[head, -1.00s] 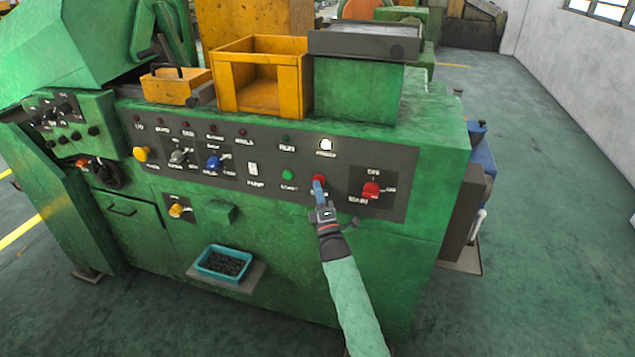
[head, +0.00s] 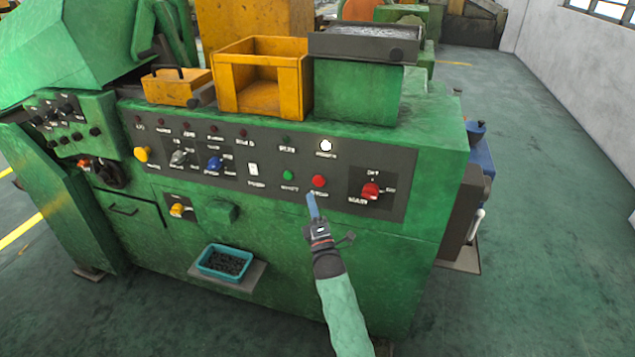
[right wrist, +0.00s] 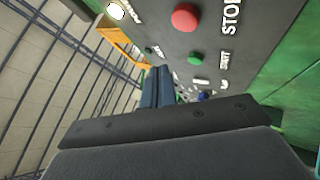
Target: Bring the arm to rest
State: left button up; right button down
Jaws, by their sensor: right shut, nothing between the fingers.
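My right gripper (head: 312,207) is in front of the green machine's dark control panel (head: 330,183), with its blue fingers shut and empty. Its tip is just below and left of the red stop button (head: 319,181), apart from it in the picture. The green start button (head: 288,175) is to the left of the red one. In the right wrist view the shut fingers (right wrist: 158,88) point along the panel, with the red button (right wrist: 185,17) above them. My left gripper is not in view.
A red main switch (head: 370,191) is right of the buttons. A blue tray of small dark parts (head: 203,268) sits on a low ledge. An orange box (head: 291,92) stands on top of the machine. Open floor (head: 540,230) lies to the right.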

dwell(0.5)
